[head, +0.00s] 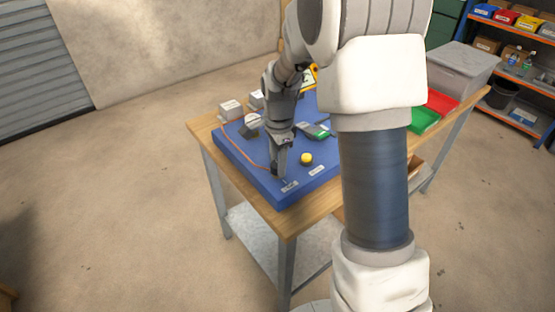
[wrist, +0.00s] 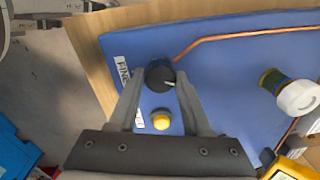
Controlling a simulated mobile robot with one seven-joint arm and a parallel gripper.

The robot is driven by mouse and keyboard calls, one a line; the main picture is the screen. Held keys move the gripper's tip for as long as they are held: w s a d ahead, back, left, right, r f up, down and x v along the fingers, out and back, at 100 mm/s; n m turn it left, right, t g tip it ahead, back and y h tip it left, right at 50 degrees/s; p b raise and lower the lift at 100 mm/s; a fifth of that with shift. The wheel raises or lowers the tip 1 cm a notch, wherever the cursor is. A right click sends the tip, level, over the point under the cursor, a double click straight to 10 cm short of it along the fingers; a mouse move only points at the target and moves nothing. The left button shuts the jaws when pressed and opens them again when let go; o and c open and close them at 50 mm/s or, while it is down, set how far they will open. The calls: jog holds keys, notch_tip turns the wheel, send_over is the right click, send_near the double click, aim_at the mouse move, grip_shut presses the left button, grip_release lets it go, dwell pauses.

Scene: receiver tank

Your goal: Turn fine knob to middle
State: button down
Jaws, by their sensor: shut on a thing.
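The fine knob (wrist: 159,74) is a black round knob on the blue panel (wrist: 222,80), beside a white label reading FINE (wrist: 122,68). A pale pointer mark shows on its right side in the wrist view. My gripper (wrist: 160,82) is shut on the knob, one finger on each side. In the head view my gripper (head: 276,170) points down at the near left part of the panel (head: 258,176), and it mostly hides the knob there.
A yellow knob (head: 306,159) stands close to my gripper. A copper-coloured tube (head: 251,155) runs along the panel's left. A green-ended device (head: 318,132) and white-topped blocks (head: 230,108) stand farther back. Red (head: 440,103) and green (head: 424,120) trays sit at the right on the wooden table.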

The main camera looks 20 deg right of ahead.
jog(key=n+p, duration=0.1)
jog(key=n, duration=0.4)
jog(key=shift+r+n, duration=0.1)
jog(key=shift+n, duration=0.2)
jog(key=n+p, duration=0.1)
jog(key=n, duration=0.4)
jog(key=shift+n, duration=0.3)
jog(key=n+p, duration=0.1)
jog(key=n, duration=0.4)
jog(key=shift+w, duration=0.1)
jog(key=n+p, duration=0.1)
jog(key=n, duration=0.4)
jog(key=shift+n+g, duration=0.3)
jog(key=shift+n, duration=0.1)
jog(key=n+p, duration=0.2)
jog(key=n, duration=0.2)
jog(key=n+p, duration=0.2)
jog(key=n, duration=0.3)
jog(key=n+p, duration=0.2)
jog(key=n, duration=0.2)
jog(key=shift+r+n+p, duration=0.1)
jog(key=shift+n+p, duration=0.2)
jog(key=shift+p, duration=0.05)
jog(key=n+p, duration=0.2)
jog(key=n, duration=0.3)
jog(key=shift+p, duration=0.35)
